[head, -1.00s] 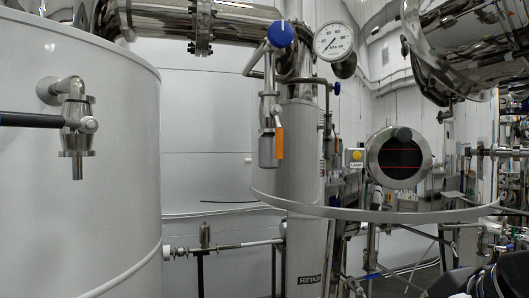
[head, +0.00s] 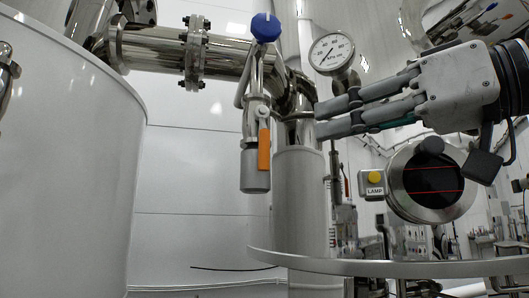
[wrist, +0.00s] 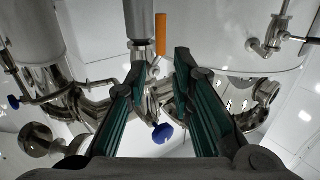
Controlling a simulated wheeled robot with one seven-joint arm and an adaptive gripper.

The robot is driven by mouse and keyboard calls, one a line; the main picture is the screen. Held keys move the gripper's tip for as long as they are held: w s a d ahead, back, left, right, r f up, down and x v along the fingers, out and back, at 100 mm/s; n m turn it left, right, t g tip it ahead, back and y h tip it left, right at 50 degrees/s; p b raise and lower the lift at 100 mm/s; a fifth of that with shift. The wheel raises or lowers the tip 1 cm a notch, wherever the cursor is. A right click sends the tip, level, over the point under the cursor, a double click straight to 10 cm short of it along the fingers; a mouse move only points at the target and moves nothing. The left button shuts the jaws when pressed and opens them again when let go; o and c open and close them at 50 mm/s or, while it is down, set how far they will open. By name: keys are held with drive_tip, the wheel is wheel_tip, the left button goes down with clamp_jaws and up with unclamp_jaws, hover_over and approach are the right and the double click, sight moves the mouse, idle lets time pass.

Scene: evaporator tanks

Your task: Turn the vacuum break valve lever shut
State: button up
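The valve lever is an orange handle (head: 264,150) that hangs straight down in front of a grey cylindrical valve end (head: 256,172). The valve sits on a thin vertical steel pipe below a blue knob (head: 266,27). My gripper (head: 322,120) reaches in from the right, its fingers pointing left, apart from the lever in the picture. In the wrist view the orange handle (wrist: 160,33) shows beyond and between the fingertips, and the blue knob (wrist: 162,133) shows lower down. My gripper (wrist: 158,72) is open there with nothing between its fingers.
A round pressure gauge (head: 332,51) stands just above my fingers. A thick vertical pipe (head: 300,205) stands right of the lever. A large white tank (head: 70,165) fills the left. A curved rail (head: 390,268) crosses the lower right, below a round sight glass (head: 432,180).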

sight(268, 143)
drive_tip(key=x, duration=1.2)
drive_tip(key=shift+w+a, duration=0.15)
drive_tip(key=shift+a, duration=0.15)
clamp_jaws()
